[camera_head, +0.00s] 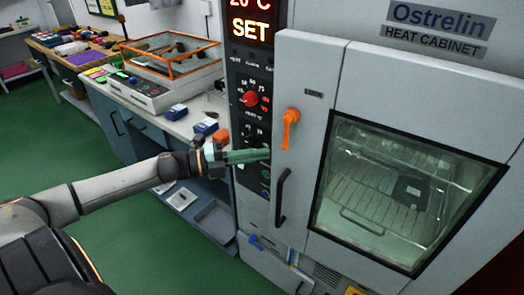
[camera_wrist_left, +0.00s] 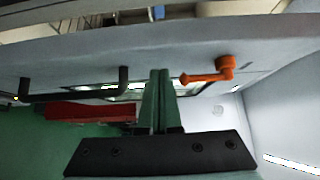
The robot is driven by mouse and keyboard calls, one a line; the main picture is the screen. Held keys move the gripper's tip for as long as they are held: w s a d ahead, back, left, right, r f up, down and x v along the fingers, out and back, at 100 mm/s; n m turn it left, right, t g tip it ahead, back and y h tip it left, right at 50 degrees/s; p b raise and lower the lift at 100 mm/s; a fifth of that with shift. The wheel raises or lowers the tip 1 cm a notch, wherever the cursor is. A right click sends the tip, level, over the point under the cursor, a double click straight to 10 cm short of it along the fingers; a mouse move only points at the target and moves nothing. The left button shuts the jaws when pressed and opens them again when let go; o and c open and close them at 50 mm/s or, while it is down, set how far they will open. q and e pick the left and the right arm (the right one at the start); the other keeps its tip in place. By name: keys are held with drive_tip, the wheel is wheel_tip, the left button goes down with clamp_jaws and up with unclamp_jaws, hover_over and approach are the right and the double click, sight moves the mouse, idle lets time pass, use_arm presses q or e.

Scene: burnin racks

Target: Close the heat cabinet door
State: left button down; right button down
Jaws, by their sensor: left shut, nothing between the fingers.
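The grey heat cabinet door (camera_head: 314,95) fills the right of the head view, with a black-framed window (camera_head: 400,190). It looks shut or nearly so; I cannot tell whether a gap remains at its edge. An orange latch lever (camera_head: 289,128) points down on its left part, above a black bar handle (camera_head: 281,197). My left gripper (camera_head: 265,154), with green fingers, is shut and empty near the door's left edge. In the left wrist view its fingertips (camera_wrist_left: 160,72) point at the door face between the bar handle (camera_wrist_left: 123,80) and orange lever (camera_wrist_left: 208,77); contact is unclear.
A control panel (camera_head: 250,100) with a red knob and a lit display stands left of the door. A workbench (camera_head: 170,115) with a tester and blue boxes is behind my left arm. A grey bin (camera_head: 215,220) sits below it. Green floor is clear at the left.

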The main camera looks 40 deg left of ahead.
use_arm(q)
drive_tip(key=shift+w, duration=1.05)
drive_tip(key=shift+a, duration=0.1)
use_arm(e)
drive_tip(key=shift+w, duration=0.1)
